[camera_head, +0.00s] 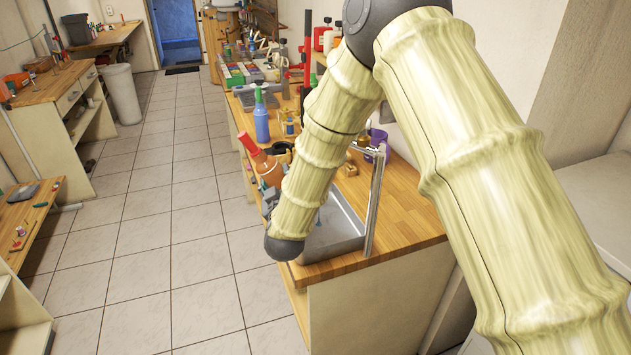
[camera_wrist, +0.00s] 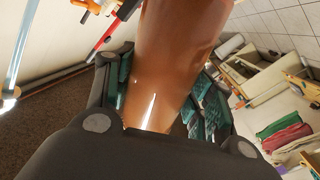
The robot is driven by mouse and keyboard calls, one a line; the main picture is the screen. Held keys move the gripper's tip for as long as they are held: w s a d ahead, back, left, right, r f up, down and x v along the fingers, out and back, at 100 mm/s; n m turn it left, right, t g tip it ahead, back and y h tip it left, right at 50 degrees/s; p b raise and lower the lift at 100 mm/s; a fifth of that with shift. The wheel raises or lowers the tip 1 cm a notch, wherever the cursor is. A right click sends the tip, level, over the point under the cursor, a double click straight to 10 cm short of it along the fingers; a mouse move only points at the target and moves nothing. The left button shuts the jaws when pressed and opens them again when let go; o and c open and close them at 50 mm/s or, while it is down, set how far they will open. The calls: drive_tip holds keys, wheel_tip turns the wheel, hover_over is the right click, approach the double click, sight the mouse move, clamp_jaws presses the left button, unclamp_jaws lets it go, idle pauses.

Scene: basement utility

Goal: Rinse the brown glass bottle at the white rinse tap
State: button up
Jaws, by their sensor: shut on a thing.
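The brown glass bottle (camera_head: 268,170) is tilted in the head view, its narrower end pointing up and left, beside the counter's left edge. My gripper (camera_head: 270,197) is shut on it, partly hidden behind my arm. In the wrist view the bottle (camera_wrist: 165,65) fills the middle between the dark fingers of my gripper (camera_wrist: 160,98). A grey metal basin (camera_head: 342,238) sits at the counter's near end, just right of my gripper. A slim silver upright (camera_head: 374,200) stands at its right side. I cannot make out a clearly white tap; my arm covers part of that area.
The wooden counter (camera_head: 405,218) is crowded farther back: a blue bottle (camera_head: 261,120), a purple cup (camera_head: 377,140) and several tools. A tiled floor aisle (camera_head: 165,210) is free on the left. A bin (camera_head: 122,93) stands beside the left bench.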

sight(266, 179)
drive_tip(key=shift+s+a+r+p, duration=0.1)
drive_tip(key=shift+a+r+p, duration=0.2)
drive_tip(key=shift+a+r, duration=0.45)
drive_tip(key=shift+s+a+r+p, duration=0.1)
drive_tip(key=shift+a+r+p, duration=0.15)
drive_tip(key=shift+a+r, duration=0.45)
drive_tip(key=shift+a+f, duration=0.1)
drive_tip(key=shift+f, duration=0.05)
